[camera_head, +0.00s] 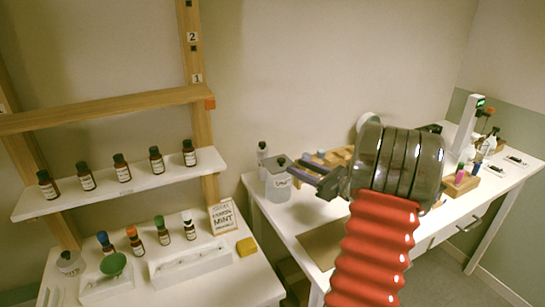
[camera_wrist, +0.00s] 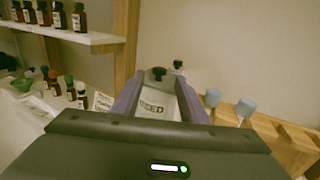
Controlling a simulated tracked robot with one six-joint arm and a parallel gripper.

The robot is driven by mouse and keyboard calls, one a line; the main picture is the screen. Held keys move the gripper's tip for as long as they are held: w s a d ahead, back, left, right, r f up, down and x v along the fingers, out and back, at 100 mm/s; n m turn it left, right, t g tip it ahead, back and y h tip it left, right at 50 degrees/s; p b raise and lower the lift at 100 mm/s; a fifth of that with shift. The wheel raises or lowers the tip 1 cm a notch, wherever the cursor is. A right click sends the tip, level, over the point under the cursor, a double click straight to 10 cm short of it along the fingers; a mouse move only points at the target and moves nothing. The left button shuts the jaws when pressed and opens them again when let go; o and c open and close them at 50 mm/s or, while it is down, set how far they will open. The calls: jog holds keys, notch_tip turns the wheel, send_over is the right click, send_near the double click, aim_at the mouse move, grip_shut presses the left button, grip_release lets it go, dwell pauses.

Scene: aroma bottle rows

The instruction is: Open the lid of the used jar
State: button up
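The used jar (camera_head: 278,186) is a clear, squat container with a label on its front, standing at the left end of the white bench. Its greyish lid (camera_head: 278,165) with a small dark knob sits on top. In the wrist view the jar (camera_wrist: 158,105) shows between the two fingers, its label partly readable, and the dark knob (camera_wrist: 158,73) is straight ahead. My gripper (camera_head: 297,172) points left at the jar from its right side. In the wrist view my gripper (camera_wrist: 159,78) has its fingers apart, with nothing held between them. Whether a finger touches the jar cannot be told.
A clear bottle with a dark cap (camera_head: 262,152) stands behind the jar. A wooden rack (camera_wrist: 270,125) with two blue-grey pieces is to the right. A wooden post (camera_head: 198,120) and shelf (camera_head: 125,185) with several brown bottles stand left.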

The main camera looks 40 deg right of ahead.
aim_at(273, 161)
jog(key=w, duration=0.8)
jog(key=w+a, duration=0.1)
jog(key=w, duration=0.3)
jog(key=shift+c, duration=0.5)
grip_shut()
